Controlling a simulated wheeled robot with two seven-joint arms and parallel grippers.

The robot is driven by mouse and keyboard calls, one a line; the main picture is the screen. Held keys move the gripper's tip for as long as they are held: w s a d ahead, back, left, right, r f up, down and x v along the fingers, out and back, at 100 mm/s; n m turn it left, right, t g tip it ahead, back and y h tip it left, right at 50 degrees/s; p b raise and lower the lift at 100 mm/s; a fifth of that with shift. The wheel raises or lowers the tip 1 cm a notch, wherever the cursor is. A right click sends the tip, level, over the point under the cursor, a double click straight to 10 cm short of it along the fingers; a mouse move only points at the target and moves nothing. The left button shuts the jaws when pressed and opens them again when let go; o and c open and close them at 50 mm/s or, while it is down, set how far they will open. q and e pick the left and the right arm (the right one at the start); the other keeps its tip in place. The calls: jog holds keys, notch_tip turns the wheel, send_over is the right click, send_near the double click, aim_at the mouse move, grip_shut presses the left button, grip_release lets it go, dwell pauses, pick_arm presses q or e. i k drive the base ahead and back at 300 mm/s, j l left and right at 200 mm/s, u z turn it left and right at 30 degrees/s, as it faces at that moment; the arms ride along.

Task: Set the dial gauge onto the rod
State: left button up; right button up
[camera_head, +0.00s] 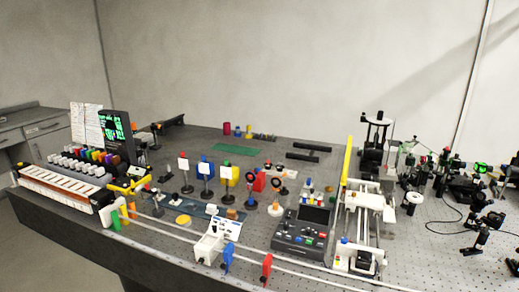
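Neither of my grippers shows in the head view. I cannot pick out the dial gauge with certainty. A small round white-faced piece (413,198) on a dark stand sits right of the white slide assembly, but it is too small to identify. I cannot tell which piece is the task's rod. A long thin white bar (330,279) runs along the front edge of the bench. A yellow upright bar (347,160) stands at the slide assembly.
A dark grey bench (120,236) carries crowded equipment. A console with a screen (302,232) stands front centre, beside the white slide assembly (365,197). Several small posts with cards stand mid-bench. Dark optical mounts crowd the right. A green mat (236,149) lies at the back.

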aim_at(141, 187)
jog(key=j+z, duration=0.15)
jog(key=j, duration=0.5)
jog(key=j+z, duration=0.15)
jog(key=j, duration=0.55)
jog(key=k+j+z, duration=0.15)
jog(key=j, duration=0.5)
jog(key=j+z, duration=0.15)
jog(key=j, duration=0.5)
jog(key=k, duration=0.05)
